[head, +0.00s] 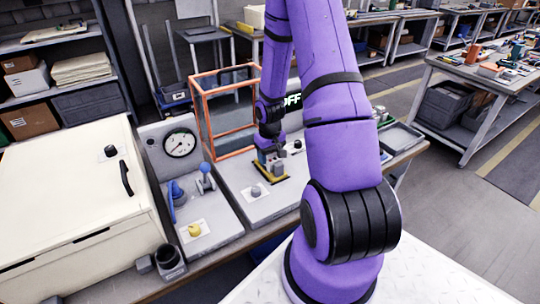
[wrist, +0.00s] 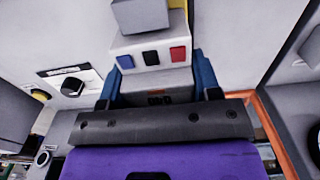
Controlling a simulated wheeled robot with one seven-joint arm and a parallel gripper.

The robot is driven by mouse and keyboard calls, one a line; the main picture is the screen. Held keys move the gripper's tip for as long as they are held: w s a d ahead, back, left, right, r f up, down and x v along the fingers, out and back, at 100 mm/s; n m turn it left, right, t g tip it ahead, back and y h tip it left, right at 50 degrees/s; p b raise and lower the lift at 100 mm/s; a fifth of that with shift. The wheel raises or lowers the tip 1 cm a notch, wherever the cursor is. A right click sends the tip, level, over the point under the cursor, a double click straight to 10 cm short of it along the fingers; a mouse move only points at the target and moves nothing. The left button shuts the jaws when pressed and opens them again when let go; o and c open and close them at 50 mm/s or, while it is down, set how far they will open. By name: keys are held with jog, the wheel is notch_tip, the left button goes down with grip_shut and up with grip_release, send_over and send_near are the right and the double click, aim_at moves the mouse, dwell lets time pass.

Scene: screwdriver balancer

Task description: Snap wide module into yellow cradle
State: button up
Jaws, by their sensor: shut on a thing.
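My gripper (head: 270,156) is low over the grey bench unit in the head view. In the wrist view its two blue fingers (wrist: 158,88) are closed on the sides of a light grey module (wrist: 150,69). The module has a blue, a black and a red patch on its face. In the head view the yellow cradle (head: 269,181), a yellow-edged dark base, lies directly below the gripper. The module is small and partly hidden there. I cannot tell whether it touches the cradle or is seated in it.
An orange-framed clear box (head: 206,125) stands just behind the gripper. A pressure gauge (head: 180,142), a blue lever (head: 205,178) and a yellow knob (head: 194,230) are to the left. A grey knob (head: 256,191) sits in front of the cradle. A cream chest (head: 75,205) fills the far left.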

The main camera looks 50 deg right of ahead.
jog(key=shift+w+f, duration=0.1)
jog(key=shift+f, duration=0.25)
dwell(0.9)
jog(key=o, duration=1.1)
notch_tip(320, 180, up, 11)
jog(key=shift+f, duration=0.1)
dwell(0.3)
